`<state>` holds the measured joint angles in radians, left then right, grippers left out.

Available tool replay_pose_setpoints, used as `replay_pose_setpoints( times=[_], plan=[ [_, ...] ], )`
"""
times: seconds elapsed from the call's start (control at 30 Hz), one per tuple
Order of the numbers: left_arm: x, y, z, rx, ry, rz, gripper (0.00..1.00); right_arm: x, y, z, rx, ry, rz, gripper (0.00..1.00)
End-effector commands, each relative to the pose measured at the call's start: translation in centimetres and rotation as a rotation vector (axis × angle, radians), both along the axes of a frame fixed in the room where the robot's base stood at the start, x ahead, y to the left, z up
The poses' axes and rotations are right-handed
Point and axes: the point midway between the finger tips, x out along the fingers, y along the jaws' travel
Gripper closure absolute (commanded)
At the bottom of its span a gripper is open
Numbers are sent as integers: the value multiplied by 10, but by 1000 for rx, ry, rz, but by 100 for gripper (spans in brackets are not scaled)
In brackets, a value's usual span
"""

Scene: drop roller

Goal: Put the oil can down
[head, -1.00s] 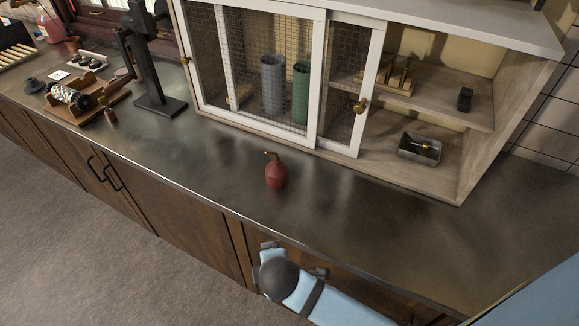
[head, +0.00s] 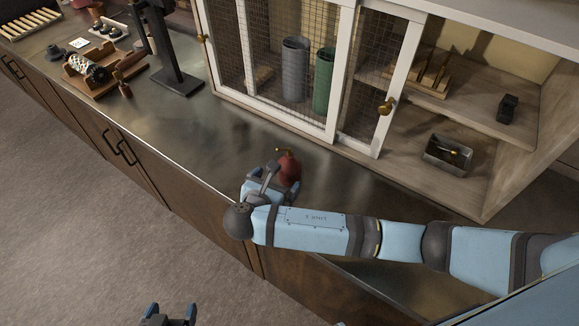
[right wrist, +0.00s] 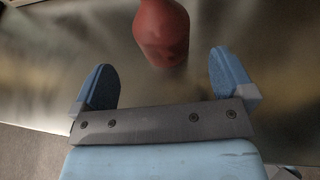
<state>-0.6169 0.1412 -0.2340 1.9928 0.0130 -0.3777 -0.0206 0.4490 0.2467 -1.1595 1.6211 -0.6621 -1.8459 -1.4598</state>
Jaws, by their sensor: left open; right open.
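The red oil can (head: 289,169) with a brass spout stands upright on the dark metal counter (head: 235,135), in front of the mesh cabinet. My right gripper (head: 274,183) is at the can's near side, open. In the right wrist view the can (right wrist: 162,32) is just beyond and between the tips of the spread blue fingers (right wrist: 163,70); a gap shows on each side and the can's top is cut off. My left gripper (head: 169,312) is open and empty at the bottom edge of the head view, over the floor.
The cabinet (head: 341,75) with white-framed mesh doors stands behind the can, its right shelves open. A small metal tray (head: 447,153) sits on the lower shelf. A black stand (head: 178,80) and a wooden-based device (head: 100,72) are at the left. The counter left of the can is clear.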

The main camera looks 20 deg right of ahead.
Motion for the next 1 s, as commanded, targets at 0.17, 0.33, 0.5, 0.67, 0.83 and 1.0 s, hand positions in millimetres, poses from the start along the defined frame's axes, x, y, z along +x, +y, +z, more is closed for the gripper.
replay_pose_setpoints(
  times=[0.17,0.33,0.5,0.67,0.83,1.0],
  plan=[
    [1,0,1,0,-1,0,15,15,-13,-8,1,0,1,0],
    [1,0,2,-1,-2,0,15,20,-19,-10,1,0,0,0],
    [1,0,6,-1,-3,0,15,35,-36,-12,0,0,-1,0],
    [2,-1,7,-2,-5,1,15,49,-51,-22,1,2,-1,0],
    [2,-1,7,-3,-4,0,15,52,-53,-23,3,1,1,0],
    [2,-1,7,-3,-4,0,15,51,-52,-23,3,1,1,21]
  ],
)
